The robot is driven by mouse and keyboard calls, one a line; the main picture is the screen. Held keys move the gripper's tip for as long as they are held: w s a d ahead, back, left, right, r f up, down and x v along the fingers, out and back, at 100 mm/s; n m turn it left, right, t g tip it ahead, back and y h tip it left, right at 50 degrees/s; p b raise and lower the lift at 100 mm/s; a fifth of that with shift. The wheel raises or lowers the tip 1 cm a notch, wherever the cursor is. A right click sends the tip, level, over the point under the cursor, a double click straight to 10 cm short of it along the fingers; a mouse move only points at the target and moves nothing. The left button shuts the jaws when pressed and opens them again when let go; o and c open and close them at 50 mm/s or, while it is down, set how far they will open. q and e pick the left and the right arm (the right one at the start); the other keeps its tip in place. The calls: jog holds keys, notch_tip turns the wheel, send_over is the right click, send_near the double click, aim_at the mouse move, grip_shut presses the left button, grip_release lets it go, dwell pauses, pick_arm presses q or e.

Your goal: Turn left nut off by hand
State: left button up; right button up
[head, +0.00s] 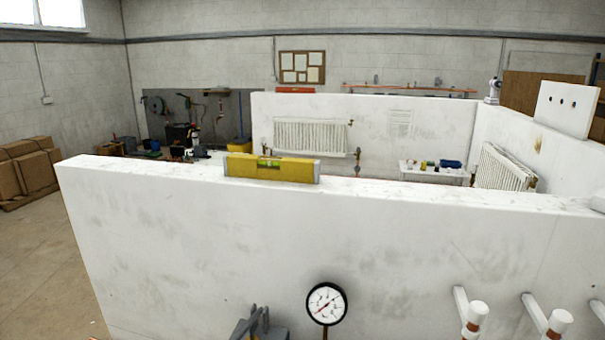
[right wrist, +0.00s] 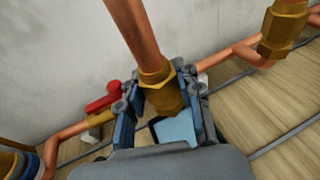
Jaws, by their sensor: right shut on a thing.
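In the right wrist view a brass nut (right wrist: 163,97) sits at the lower end of an upright copper pipe (right wrist: 137,35). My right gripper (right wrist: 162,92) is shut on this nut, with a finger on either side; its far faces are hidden. A second brass nut (right wrist: 284,27) is on another pipe at the upper right, apart from the gripper. The head view does not show the nuts.
A red lever handle (right wrist: 104,101) is close left of the right gripper. A brass fitting (right wrist: 14,162) is at the lower left. In the head view a pressure gauge (head: 326,303) and white valve heads (head: 478,312) stand before the wall (head: 200,240). A yellow level (head: 271,168) lies on top.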

jog(key=shift+n+t+y, duration=0.3)
jog(key=shift+n+y, duration=0.2)
jog(key=shift+y, duration=0.1)
jog(key=shift+s+d+n+y+p, duration=0.1)
jog(key=shift+n+y+p, duration=0.3)
jog(key=shift+y, duration=0.1)
jog(key=o, duration=1.1)
